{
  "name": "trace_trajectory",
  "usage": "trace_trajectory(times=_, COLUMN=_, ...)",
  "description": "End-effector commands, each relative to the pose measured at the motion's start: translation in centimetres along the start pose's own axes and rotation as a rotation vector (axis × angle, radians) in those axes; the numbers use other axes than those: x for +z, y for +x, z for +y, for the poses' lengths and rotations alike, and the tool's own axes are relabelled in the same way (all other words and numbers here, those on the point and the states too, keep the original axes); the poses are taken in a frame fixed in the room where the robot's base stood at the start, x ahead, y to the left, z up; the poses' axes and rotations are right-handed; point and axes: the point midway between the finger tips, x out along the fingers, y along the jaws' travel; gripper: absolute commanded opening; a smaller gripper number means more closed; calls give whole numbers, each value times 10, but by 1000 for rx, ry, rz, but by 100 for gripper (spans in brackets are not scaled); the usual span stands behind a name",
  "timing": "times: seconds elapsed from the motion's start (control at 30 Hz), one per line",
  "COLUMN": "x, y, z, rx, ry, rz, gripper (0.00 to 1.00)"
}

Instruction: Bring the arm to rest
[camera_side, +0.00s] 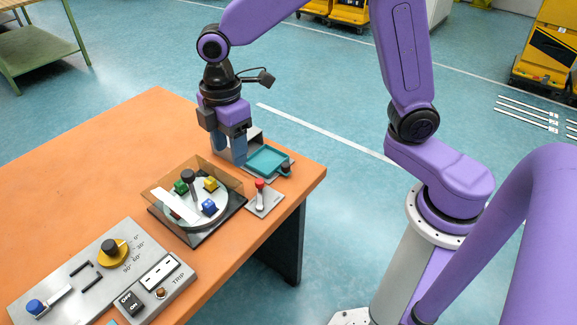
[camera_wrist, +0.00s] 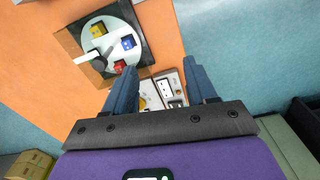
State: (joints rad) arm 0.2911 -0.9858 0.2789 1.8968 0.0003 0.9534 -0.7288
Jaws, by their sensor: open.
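My gripper (camera_side: 229,150) points down above the table near its far right corner, beside the teal tray (camera_side: 268,161). Its two blue fingers also show in the wrist view (camera_wrist: 162,70), apart, with nothing held between them. In the side view I cannot tell how high the fingertips are above the surface. In the wrist view the gap between the fingers looks toward the control panel.
A round white turntable (camera_side: 205,212) carries coloured cubes behind clear walls, with a dark knob (camera_side: 188,176) above. A red-tipped lever (camera_side: 260,185) stands right of it. A control panel (camera_side: 150,250) with switches lies in front. The orange table (camera_side: 90,160) is clear at left.

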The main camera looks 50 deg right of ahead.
Motion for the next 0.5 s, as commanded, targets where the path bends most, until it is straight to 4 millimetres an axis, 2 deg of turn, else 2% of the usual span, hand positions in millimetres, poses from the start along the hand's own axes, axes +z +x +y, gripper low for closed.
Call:
trace_trajectory(times=0.03, x=8, y=-5, z=-15, rx=2, ry=16, rz=3, gripper=56)
trace_trajectory(times=0.2, x=36, y=-14, z=-62, rx=3, ry=87, rz=8, gripper=56)
trace_trajectory(times=0.5, x=99, y=-19, z=-144, rx=1, ry=212, rz=15, gripper=56)
